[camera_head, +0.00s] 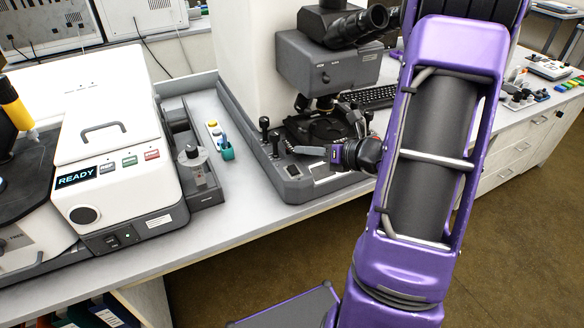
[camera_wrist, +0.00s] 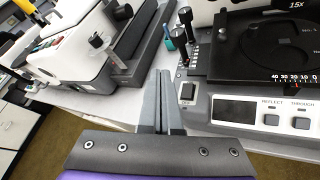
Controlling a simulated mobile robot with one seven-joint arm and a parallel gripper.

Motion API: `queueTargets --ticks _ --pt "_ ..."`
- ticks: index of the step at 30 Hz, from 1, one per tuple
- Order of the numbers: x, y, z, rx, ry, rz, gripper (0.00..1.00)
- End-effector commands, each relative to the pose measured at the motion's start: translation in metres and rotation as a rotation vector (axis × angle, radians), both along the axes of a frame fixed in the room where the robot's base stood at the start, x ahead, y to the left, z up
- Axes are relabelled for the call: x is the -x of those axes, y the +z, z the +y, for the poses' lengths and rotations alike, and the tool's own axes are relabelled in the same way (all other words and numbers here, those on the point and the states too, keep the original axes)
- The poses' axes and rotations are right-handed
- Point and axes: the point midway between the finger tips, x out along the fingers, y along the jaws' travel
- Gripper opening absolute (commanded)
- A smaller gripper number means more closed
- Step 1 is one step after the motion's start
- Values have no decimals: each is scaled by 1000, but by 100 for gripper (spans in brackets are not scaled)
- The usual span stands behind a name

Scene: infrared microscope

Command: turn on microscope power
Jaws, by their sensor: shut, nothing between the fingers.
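The grey microscope (camera_head: 328,62) stands on the bench, with binocular eyepieces on top and a round black stage. Its base (camera_wrist: 214,88) fills the right of the wrist view. On the front left of the base is a small dark rocker switch in a light frame (camera_wrist: 187,92); whether it is on cannot be told. A dark display panel (camera_wrist: 240,108) lies right of it, with REFLECT (camera_wrist: 271,119) and THROUGH (camera_wrist: 302,122) buttons. My gripper (camera_wrist: 163,76) is shut and empty, just left of the switch and apart from it. In the head view my gripper (camera_head: 299,150) is over the base's front.
Black knobs (camera_wrist: 186,18) rise from the base behind the switch. A white instrument reading READY (camera_head: 115,150) stands at left, with a grey rail unit beside it. A teal holder (camera_head: 227,152) sits between. Bare bench lies in front of these.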

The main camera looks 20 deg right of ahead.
Motion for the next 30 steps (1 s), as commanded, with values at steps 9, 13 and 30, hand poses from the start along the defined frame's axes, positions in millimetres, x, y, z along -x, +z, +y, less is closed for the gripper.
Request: queueTargets --ticks 9,13,30 --pt "-13 -32 1 -1 2 0 0" --pt "-21 -50 1 0 1 1 0" --pt "-38 -77 2 0 0 0 0"
